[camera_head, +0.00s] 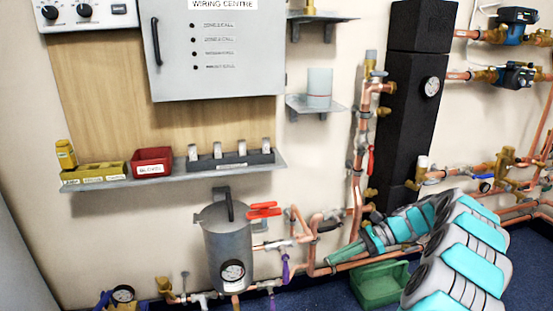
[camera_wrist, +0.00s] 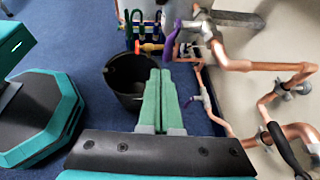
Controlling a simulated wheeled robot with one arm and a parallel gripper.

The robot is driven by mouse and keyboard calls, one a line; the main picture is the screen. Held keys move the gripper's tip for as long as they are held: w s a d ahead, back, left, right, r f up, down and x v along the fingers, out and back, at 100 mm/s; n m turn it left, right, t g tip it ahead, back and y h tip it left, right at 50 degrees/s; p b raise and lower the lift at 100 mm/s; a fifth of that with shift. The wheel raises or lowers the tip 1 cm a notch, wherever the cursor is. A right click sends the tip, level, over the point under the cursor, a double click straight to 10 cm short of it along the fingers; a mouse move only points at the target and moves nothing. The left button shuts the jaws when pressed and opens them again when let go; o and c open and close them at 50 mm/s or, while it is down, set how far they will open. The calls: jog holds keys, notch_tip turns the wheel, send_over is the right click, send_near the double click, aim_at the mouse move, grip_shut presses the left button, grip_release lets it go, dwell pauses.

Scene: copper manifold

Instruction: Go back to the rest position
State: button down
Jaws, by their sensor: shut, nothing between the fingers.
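My gripper (camera_head: 331,258) reaches in from the lower right in the head view. Its green fingers point left, in front of the copper pipes near the grey cylindrical vessel (camera_head: 228,245). In the wrist view the two fingers of my gripper (camera_wrist: 160,76) lie together, shut, with nothing between them. Their tips appear over a black bucket (camera_wrist: 128,78) on the blue floor. Whether the fingers touch any pipe cannot be told.
Copper pipes (camera_wrist: 240,66) run close on the right in the wrist view. A red-handled valve (camera_head: 264,210) sits beside the vessel. A green bin (camera_head: 380,286) stands below my arm. A shelf (camera_head: 180,176) holds a red tray (camera_head: 152,161) and yellow bins.

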jog(key=s+a+r+n+g+h, duration=0.1)
jog(key=s+a+r+n+h, duration=0.1)
jog(key=s+a+r+n, duration=0.3)
jog(key=s+a+r+n+g+h, duration=0.1)
jog(key=s+a+h, duration=0.1)
jog(key=s+a, duration=0.35)
jog(key=s+a+r+n+g+h, duration=0.1)
jog(key=s+a+r+n+h, duration=0.2)
jog(key=s, duration=0.5)
jog(key=s+d+f+n+t+h, duration=0.1)
jog(key=s+d+n+h, duration=0.2)
jog(key=s, duration=0.8)
jog(key=s+d+f+n+t+h, duration=0.1)
jog(key=s+d+n, duration=0.4)
jog(key=s, duration=0.6)
jog(key=shift+f+h, duration=0.45)
jog(key=shift+h, duration=0.55)
jog(key=shift+a, duration=0.15)
